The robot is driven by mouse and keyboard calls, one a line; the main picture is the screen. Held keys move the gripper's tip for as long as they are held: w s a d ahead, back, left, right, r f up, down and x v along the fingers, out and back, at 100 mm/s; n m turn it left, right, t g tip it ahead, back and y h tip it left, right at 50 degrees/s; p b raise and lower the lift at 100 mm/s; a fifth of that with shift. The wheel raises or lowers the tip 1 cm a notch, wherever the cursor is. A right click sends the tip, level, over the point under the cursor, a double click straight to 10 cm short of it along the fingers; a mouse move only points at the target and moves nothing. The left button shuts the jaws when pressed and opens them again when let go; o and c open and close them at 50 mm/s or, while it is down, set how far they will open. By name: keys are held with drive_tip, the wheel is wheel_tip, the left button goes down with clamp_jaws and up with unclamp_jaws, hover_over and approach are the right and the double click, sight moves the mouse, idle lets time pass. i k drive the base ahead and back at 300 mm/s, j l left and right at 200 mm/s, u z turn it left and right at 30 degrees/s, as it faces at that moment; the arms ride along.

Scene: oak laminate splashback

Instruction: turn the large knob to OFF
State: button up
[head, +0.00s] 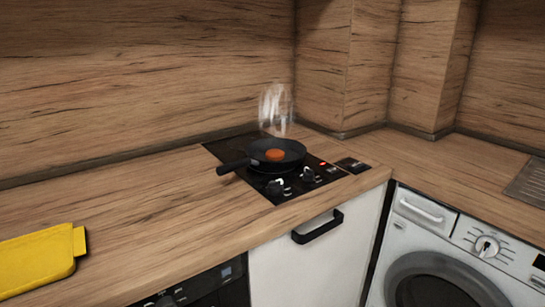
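A black hob (236,147) is set into the wooden counter, with a front strip of controls. Two larger black knobs with pale marks stand there, a left knob (275,187) and a right knob (308,174), each beside smaller controls. Their labels and exact pointing are too small to read. A red light (322,163) glows near the right knob. A black pan (262,160) with an orange-brown round piece of food (275,155) sits on the hob, and pale steam (275,105) rises over it. My gripper is not in view.
The pan's handle (234,166) points left over the counter. A yellow object (38,260) lies at the front left. A washing machine (440,250) with a round dial (487,246) stands below right. The counter left of the hob is mostly clear.

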sight(275, 187)
drive_tip(key=i+l, duration=0.1)
drive_tip(key=l, duration=0.25)
drive_tip(key=i+l, duration=0.1)
drive_tip(key=l, duration=0.25)
drive_tip(key=i+l, duration=0.15)
drive_tip(key=l, duration=0.2)
drive_tip(key=i, duration=0.5)
drive_tip(key=u, duration=0.05)
